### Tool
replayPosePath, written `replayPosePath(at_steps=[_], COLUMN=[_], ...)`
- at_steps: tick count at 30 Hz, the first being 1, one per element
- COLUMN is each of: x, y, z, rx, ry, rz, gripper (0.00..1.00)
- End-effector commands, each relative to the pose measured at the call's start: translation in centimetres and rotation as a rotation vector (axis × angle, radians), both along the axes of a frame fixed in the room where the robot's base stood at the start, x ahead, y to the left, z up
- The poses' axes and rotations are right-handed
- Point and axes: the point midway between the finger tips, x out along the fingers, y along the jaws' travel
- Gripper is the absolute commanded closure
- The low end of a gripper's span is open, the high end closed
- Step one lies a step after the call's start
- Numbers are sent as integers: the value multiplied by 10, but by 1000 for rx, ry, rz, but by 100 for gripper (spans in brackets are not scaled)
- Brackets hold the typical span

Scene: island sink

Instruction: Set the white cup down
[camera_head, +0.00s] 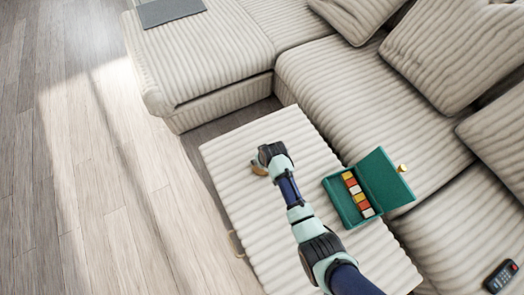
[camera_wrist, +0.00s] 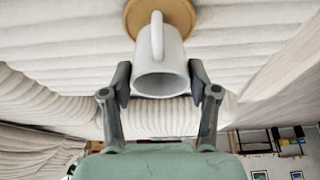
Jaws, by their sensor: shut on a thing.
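The white cup (camera_wrist: 173,52) is between the two fingers of my gripper (camera_wrist: 160,82) in the wrist view. Its handle faces the camera, and its base end points toward a round wooden coaster (camera_wrist: 188,12). I cannot tell whether cup and coaster touch. In the head view my gripper (camera_head: 264,163) is over the left part of the ribbed cream ottoman. A small tan edge of the coaster (camera_head: 257,170) shows beside it. The cup is hidden there by my gripper and arm.
An open green box (camera_head: 348,222) with coloured blocks sits on the ottoman (camera_head: 235,158), right of my arm. A gold object (camera_head: 402,168) is by its lid. The sofa (camera_head: 370,100) stands behind, with a remote (camera_head: 501,276) on its seat. Wooden floor is clear at left.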

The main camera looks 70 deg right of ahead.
Motion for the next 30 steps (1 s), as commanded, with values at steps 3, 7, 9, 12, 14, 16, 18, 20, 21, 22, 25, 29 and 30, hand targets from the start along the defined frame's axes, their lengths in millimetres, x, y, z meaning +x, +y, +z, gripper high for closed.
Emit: replayPosePath(at_steps=[3, 7, 9, 12, 14, 16, 18, 20, 21, 22, 25, 29, 30], x=[0, 0, 0, 0, 0, 0, 0, 0, 0, 0, 0, 0, -2], y=[0, 0, 0, 0, 0, 0, 0, 0, 0, 0, 0, 0, 2], z=[-16, -13, -13, -17, -17, -17, -17, -17, -17, -17, -17, -9, -3], rx=[-1, -1, -1, 0, 0, 0, 0, 0, 0, 0, 0, 0, 1], ry=[-1, -1, -1, 0, 0, 0, 0, 0, 0, 0, 0, 0, 1], rz=[0, 0, 0, 0, 0, 0, 0, 0, 0, 0, 0, 0, 0], gripper=[78, 78, 78, 78, 35, 23, 15, 15, 15, 15, 15, 15, 15])
